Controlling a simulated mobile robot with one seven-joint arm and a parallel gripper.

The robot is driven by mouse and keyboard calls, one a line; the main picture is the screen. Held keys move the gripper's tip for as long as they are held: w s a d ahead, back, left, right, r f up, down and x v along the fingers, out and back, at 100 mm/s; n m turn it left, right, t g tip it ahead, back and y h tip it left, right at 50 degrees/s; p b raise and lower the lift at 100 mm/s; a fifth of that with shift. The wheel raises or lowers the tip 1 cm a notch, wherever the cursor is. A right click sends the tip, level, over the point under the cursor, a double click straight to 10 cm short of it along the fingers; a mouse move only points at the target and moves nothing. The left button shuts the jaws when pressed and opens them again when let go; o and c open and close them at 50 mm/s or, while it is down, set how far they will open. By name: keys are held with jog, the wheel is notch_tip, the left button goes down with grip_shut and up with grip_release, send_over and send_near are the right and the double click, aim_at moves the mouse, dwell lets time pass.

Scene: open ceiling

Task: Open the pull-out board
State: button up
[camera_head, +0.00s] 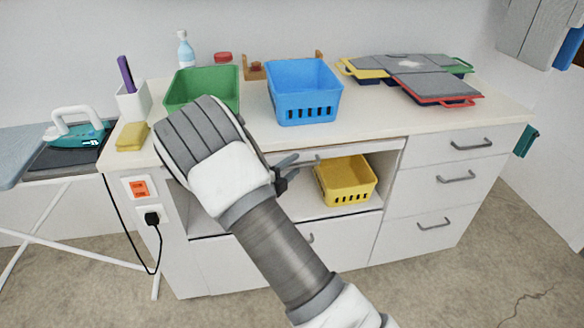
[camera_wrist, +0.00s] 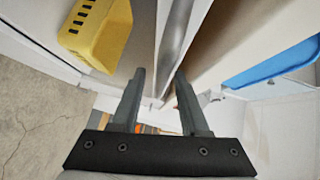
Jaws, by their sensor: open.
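The pull-out board (camera_head: 370,147) shows as a pale strip just under the worktop, above the open shelf bay, and looks pushed in. In the wrist view a grey metal bar (camera_wrist: 176,40) runs along its pale front. My gripper (camera_head: 302,161) is in front of the strip's left part, its palm hidden behind my arm. In the wrist view my gripper (camera_wrist: 158,84) is open, with the bar and the board's front edge lined up between the two fingers. I cannot tell whether the fingers touch it.
A yellow basket (camera_head: 346,181) stands in the bay below and right of the gripper. Green (camera_head: 205,88) and blue (camera_head: 304,91) baskets stand on the worktop above. Drawers with handles (camera_head: 471,145) are at right. An ironing board (camera_head: 28,152) is at left. The front floor is clear.

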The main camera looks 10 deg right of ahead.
grip_shut()
dwell(1.4)
